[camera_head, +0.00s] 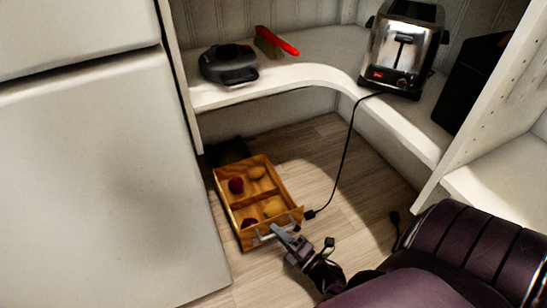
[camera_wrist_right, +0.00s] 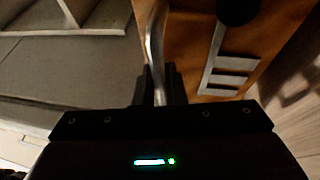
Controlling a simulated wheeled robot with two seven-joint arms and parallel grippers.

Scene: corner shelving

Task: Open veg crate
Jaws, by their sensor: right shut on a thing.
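The veg crate (camera_head: 257,198) is a wooden, drawer-like box with dividers, low near the floor and open at the top. Round red and tan vegetables lie in its compartments. A dark part (camera_head: 228,151) shows behind its back end. A pale metal handle (camera_head: 267,235) is on its front. My right gripper (camera_head: 287,238) is at this front, shut on the handle. In the right wrist view the black fingers (camera_wrist_right: 158,85) close around the metal bar (camera_wrist_right: 154,38), with the crate's wooden front (camera_wrist_right: 184,45) beside it. My left gripper is not in view.
A white cabinet (camera_head: 95,180) stands close on the left. A corner shelf (camera_head: 300,75) above holds a black appliance (camera_head: 229,65), a red-handled brush (camera_head: 275,42) and a toaster (camera_head: 400,50). A black cord (camera_head: 347,150) hangs to the floor beside the crate.

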